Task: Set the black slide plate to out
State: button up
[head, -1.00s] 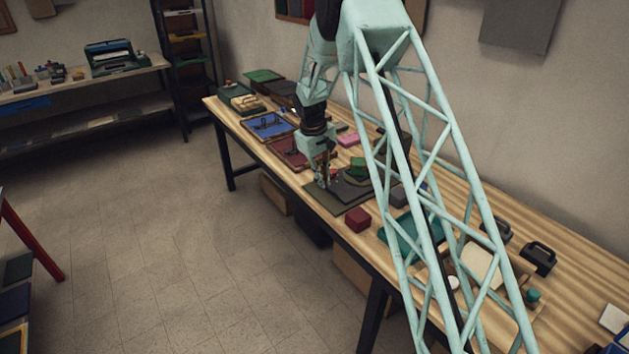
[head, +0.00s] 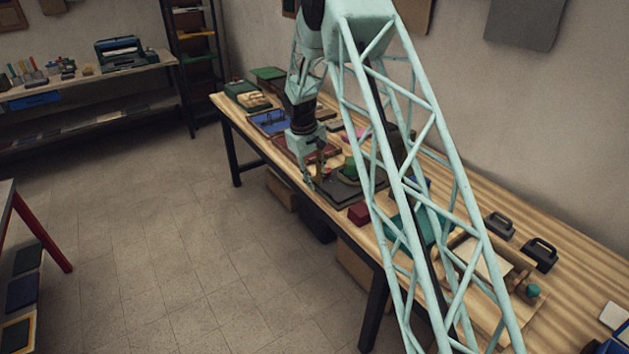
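A dark, flat plate (head: 340,194), which looks like the black slide plate, lies near the front edge of the workbench, mostly to the right of my gripper. My gripper (head: 314,182) points down at its front left edge. The fingertips are small and dark here, so I cannot tell whether they touch the plate or how far apart they are. A green piece (head: 350,167) stands on or just behind the plate. My arm's lattice hides part of the area to the right.
A red block (head: 358,213) sits close to the plate's right side. Dark red and blue trays (head: 270,122) lie to the left. A teal sheet (head: 425,230) and black-handled tools (head: 540,254) are farther right. The floor in front of the bench is clear.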

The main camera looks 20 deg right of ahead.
jog(key=shift+r, duration=0.15)
notch_tip(320, 180, up, 15)
jog(key=a+p, duration=0.3)
jog(key=p, duration=0.3)
jog(key=shift+s+r+p, duration=0.2)
jog(key=shift+s+p, duration=0.15)
jog(key=shift+s, duration=0.05)
dwell(2.4)
dwell(0.5)
notch_tip(320, 180, up, 12)
jog(key=a, duration=0.2)
jog(key=shift+s, duration=0.25)
dwell(0.4)
jog(key=shift+f, duration=0.1)
